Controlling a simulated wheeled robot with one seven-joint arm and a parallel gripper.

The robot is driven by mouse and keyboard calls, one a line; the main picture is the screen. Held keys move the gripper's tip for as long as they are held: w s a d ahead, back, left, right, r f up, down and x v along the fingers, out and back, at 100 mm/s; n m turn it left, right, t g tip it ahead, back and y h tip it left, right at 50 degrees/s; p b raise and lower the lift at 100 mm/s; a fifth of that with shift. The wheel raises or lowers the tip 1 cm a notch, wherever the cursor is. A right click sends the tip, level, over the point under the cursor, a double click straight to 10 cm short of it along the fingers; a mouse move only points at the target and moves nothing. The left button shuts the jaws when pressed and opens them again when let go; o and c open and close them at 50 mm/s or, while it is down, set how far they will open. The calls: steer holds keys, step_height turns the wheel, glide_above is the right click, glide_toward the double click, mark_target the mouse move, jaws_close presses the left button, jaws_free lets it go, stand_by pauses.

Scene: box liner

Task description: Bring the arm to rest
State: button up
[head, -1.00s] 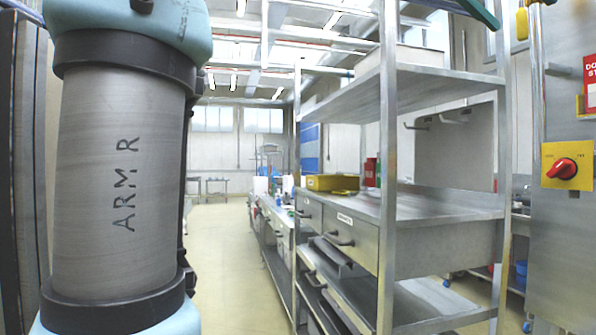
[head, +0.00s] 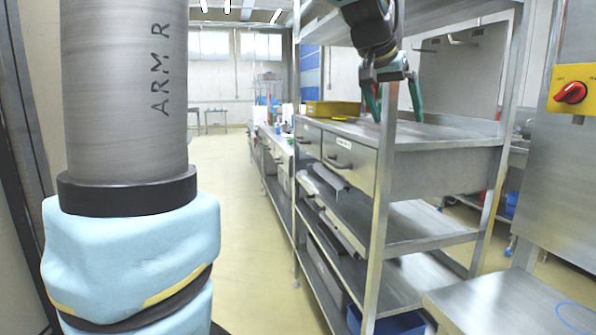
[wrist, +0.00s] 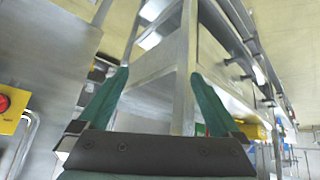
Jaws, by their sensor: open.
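My gripper (head: 394,112) hangs at the top right of centre in the head view, in front of the steel shelf unit. Its two green fingers point down and stand apart, with nothing between them. In the wrist view my gripper (wrist: 160,80) is also open and empty, with the shelf unit's upright post beyond the fingers. My arm, marked ARM R, fills the left side of the head view.
The steel shelf unit (head: 445,240) has drawers and several shelves. A yellow box (head: 332,108) sits on its worktop. A steel surface (head: 500,300) is at the lower right, below a red switch (head: 570,92). The floor aisle (head: 235,220) left of the shelves is clear.

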steer(key=s+a+f+n+g+y, duration=0.2)
steer(key=a+f+n+y, duration=0.2)
steer(key=a+f, duration=1.4)
steer(key=s+a+f+n+g+y, duration=0.1)
steer(key=s+a+f+n, duration=0.1)
steer(key=s+a+f, duration=0.6)
step_height(320, 180, down, 4)
steer(key=shift+s+a+g, duration=0.3)
steer(key=shift+s+a, duration=0.1)
steer(key=shift+s, duration=0.65)
